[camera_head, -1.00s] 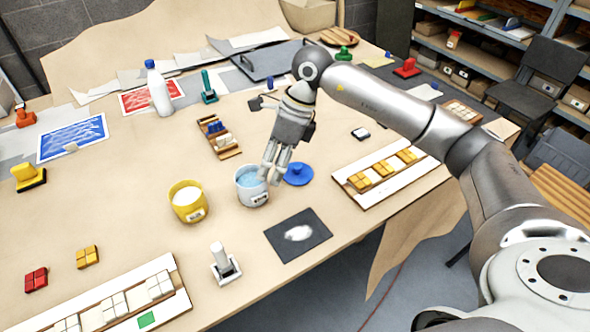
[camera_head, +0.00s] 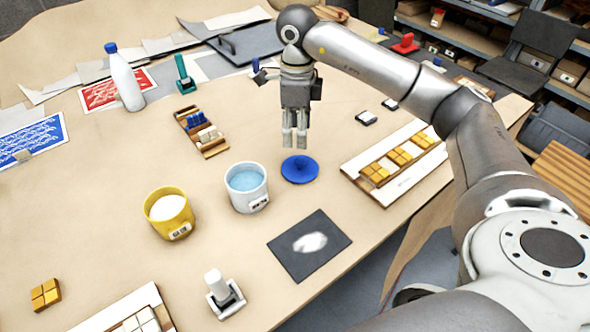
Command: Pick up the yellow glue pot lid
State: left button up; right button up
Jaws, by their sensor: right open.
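The yellow glue pot (camera_head: 172,227) stands open on the table with white contents showing. I see no yellow lid in the view. A light-blue-filled white pot (camera_head: 246,194) stands open to its right. A round blue lid (camera_head: 300,169) with a knob lies flat on the table, right of the white pot. My right gripper (camera_head: 294,143) points down just above or behind the blue lid, its fingers close together but open and empty. Whether it touches the lid's knob I cannot tell. My left gripper is not in view.
A black sheet with a white patch (camera_head: 290,262) lies in front of the pots. A white-handled stamp (camera_head: 218,283) stands near the front edge. A tray of yellow tiles (camera_head: 357,181) lies right of the lid. A wooden rack (camera_head: 214,150) lies behind the pots.

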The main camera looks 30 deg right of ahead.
jog(key=p, duration=0.1)
send_over(300, 159)
jog(key=f, duration=0.3)
jog(key=a+f, duration=0.1)
jog(key=f, duration=0.1)
jog(key=shift+s+f, duration=0.1)
jog(key=shift+s, duration=0.05)
jog(key=f+p, duration=0.1)
jog(key=f, duration=0.1)
jog(key=d+f+p, duration=0.1)
jog(key=f, duration=0.1)
jog(key=shift+f, duration=0.75)
jog(key=c, duration=1)
